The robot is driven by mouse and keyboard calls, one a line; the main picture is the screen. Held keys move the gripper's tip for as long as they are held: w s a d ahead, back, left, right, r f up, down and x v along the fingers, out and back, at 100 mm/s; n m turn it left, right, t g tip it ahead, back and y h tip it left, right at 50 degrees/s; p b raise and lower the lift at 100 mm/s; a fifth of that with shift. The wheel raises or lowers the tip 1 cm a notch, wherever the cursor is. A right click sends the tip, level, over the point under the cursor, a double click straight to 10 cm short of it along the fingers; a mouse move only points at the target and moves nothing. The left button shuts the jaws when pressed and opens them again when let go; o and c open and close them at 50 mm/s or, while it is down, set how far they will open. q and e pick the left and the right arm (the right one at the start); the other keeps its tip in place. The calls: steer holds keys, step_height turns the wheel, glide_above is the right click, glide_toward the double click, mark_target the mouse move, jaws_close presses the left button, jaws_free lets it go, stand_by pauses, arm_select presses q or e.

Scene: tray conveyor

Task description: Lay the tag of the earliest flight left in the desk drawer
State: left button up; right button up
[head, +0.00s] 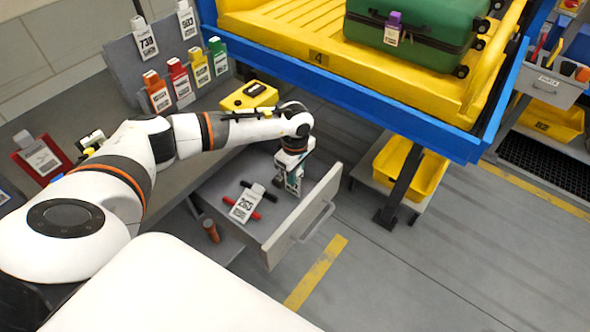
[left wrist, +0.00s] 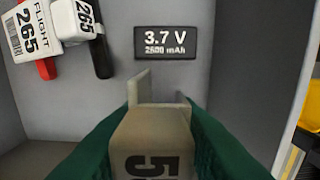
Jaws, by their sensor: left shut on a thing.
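The desk drawer (head: 262,235) is pulled open. I cannot tell whether the held tag touches the drawer floor. My right gripper is not in view.
A grey rack (head: 118,60) holds white tags above coloured ones. A yellow device (head: 248,96) sits on the desk. A dark label reading 3.7 V (left wrist: 167,42) shows beyond the held tag. The blue-framed conveyor (head: 350,95), with a green suitcase (head: 425,35) on a yellow tray, stands close behind.

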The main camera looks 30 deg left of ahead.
arm_select(q)
steer(key=shift+f, duration=0.2)
steer(key=o, duration=0.8)
steer(key=shift+r, duration=0.1)
steer(key=shift+o, duration=0.9)
steer(key=shift+r, duration=0.65)
step_height(320, 180, up, 11)
steer(key=shift+r+b, duration=0.1)
steer(key=shift+b, duration=0.55)
